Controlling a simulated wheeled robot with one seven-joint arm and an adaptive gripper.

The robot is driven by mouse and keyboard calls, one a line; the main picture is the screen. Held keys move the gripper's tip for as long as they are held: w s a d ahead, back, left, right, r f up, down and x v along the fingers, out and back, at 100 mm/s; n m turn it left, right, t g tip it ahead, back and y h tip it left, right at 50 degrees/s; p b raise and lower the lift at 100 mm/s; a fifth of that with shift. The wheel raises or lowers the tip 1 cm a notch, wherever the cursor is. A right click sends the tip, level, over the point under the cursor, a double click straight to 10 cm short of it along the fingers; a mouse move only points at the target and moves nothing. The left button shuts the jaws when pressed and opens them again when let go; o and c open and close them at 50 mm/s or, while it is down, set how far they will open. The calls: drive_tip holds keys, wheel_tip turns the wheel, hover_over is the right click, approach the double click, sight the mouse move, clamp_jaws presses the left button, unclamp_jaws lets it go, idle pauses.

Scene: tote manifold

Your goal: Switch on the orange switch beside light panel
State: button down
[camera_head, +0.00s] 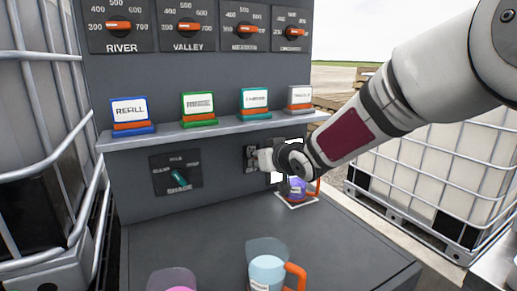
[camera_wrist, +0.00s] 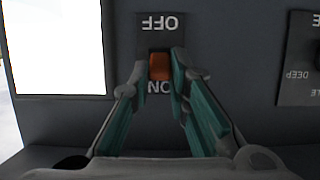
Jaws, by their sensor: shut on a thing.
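The orange switch (camera_wrist: 160,62) sits on a dark plate in the wrist view, where the lettering is upside down. OFF reads above it and ON below it, partly covered. The fingertips of my gripper (camera_wrist: 160,72) are on either side of the switch, shut on it. The bright white light panel (camera_wrist: 55,48) is to the left of the switch in the wrist view. In the head view my gripper (camera_head: 266,160) is at the console's front wall, under the shelf. There it hides the switch and part of the light panel (camera_head: 292,147).
A shelf (camera_head: 220,131) with several coloured label cards runs above my gripper. A SHADE dial (camera_head: 177,178) is to its left. A purple cup (camera_head: 297,187) stands close below my wrist. A light blue mug (camera_head: 267,272) with orange handle is nearer on the counter.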

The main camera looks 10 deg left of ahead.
drive_tip(key=shift+w+r+p, duration=0.1)
drive_tip(key=shift+r+p, duration=0.05)
drive_tip(key=shift+p, duration=0.45)
drive_tip(key=c, duration=1.5)
unclamp_jaws()
drive_tip(key=v, duration=1.2)
drive_tip(key=shift+r, duration=0.2)
drive_tip(key=shift+w, duration=0.1)
